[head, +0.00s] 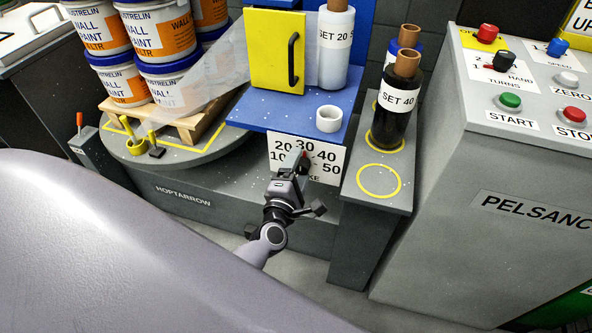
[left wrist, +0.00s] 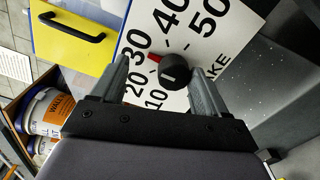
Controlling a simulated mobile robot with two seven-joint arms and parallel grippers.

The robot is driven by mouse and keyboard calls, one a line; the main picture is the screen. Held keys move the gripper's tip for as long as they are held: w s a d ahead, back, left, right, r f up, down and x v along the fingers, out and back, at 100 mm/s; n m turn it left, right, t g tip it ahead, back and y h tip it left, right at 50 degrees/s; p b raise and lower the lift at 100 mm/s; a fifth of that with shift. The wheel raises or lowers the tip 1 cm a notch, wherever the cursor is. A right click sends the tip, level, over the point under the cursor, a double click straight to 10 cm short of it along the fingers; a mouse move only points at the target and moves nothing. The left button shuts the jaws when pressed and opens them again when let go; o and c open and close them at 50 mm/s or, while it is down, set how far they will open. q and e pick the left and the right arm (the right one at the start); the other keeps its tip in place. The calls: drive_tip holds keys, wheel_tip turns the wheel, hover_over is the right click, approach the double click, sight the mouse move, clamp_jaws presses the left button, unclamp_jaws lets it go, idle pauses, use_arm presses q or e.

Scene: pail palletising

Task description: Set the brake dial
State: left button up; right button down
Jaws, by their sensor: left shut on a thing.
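The brake dial is a white scale plate (head: 330,152) on the front of the blue stand, marked 10 to 50, with a round black knob (left wrist: 175,72). In the left wrist view, the knob's red pointer (left wrist: 154,58) points at about 30. My left gripper (head: 298,162) is at the dial and hides part of it in the head view. Its two fingers lie on either side of the knob in the left wrist view (left wrist: 165,82), shut on it. My right gripper is in neither view.
A black SET 40 roll (head: 396,105) stands on the grey ledge beside an empty yellow circle (head: 379,180). A white tape roll (head: 329,118) sits on the blue shelf. Stacked paint pails (head: 158,40) stand on a pallet at left. A control cabinet (head: 500,165) is at right.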

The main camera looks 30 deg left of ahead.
use_arm(q)
drive_tip(key=shift+w+a+r, duration=0.15)
drive_tip(key=shift+a+r, duration=0.05)
drive_tip(key=shift+r, duration=0.15)
drive_tip(key=shift+s+d+f, duration=0.1)
drive_tip(key=shift+s+d, duration=0.05)
drive_tip(key=shift+s, duration=0.35)
drive_tip(key=p+v, duration=0.1)
drive_tip(key=v, duration=0.6)
drive_tip(key=shift+s+f, duration=0.2)
drive_tip(key=shift+s, duration=0.05)
drive_tip(key=shift+d, duration=0.15)
idle(0.4)
drive_tip(key=s+d+f+m+g+h, duration=0.35)
drive_tip(key=s+m, duration=0.25)
drive_tip(key=m, duration=0.7)
drive_tip(key=s+d+f+m+g+h, duration=0.3)
drive_tip(key=s+m, duration=0.4)
drive_tip(key=m, duration=0.6)
wheel_tip(320, 180, up, 14)
drive_tip(key=a+p, duration=0.2)
drive_tip(key=p, duration=1.3)
drive_tip(key=shift+s+f+g, duration=0.2)
drive_tip(key=shift+s+g, duration=0.15)
